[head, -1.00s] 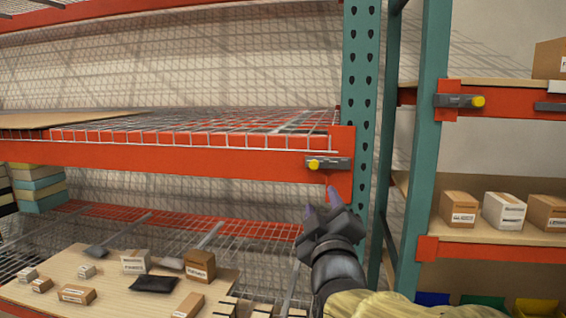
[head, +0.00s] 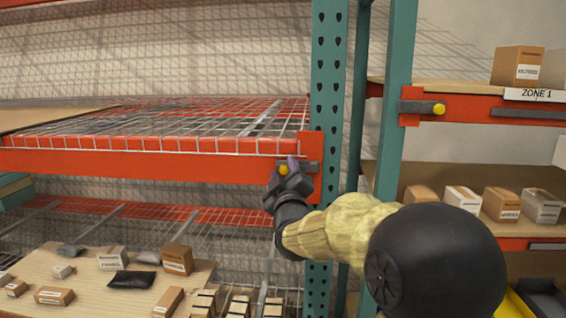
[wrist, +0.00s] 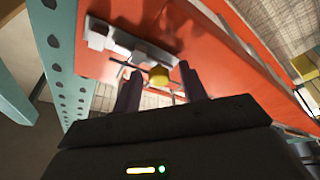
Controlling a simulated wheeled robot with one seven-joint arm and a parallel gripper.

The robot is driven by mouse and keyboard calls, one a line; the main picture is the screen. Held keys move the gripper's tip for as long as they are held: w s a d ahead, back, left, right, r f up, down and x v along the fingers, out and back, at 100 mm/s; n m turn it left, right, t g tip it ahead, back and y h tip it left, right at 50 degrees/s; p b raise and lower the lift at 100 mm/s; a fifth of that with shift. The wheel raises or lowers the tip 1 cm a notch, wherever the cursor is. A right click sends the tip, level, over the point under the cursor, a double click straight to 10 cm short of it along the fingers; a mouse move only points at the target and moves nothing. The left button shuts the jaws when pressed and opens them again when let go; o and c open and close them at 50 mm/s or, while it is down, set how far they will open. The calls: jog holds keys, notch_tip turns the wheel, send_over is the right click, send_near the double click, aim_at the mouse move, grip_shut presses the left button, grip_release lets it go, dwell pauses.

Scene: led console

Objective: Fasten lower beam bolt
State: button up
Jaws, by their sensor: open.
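A yellow bolt knob (head: 283,170) sits on a grey bracket (head: 309,168) at the right end of the orange beam (head: 150,163), beside the teal upright. My gripper (head: 285,172) is right at this bolt in the head view and partly covers the bracket. In the wrist view the yellow bolt (wrist: 159,76) shows between and just beyond my two dark fingertips (wrist: 160,82), which are spread apart. The grey bracket (wrist: 130,45) lies behind it on the orange beam. I cannot tell whether a finger touches the bolt.
The teal upright (head: 328,90) with dark holes stands right of the beam. A second bracket with a yellow knob (head: 439,109) is on the right-hand rack. Boxes lie on the lower wooden shelf (head: 85,275) and on the right rack. Wire decking (head: 200,120) lies above the beam.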

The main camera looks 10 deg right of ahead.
jog(key=shift+w+r, duration=0.1)
jog(key=shift+w, duration=0.3)
jog(key=shift+c, duration=0.3)
grip_shut()
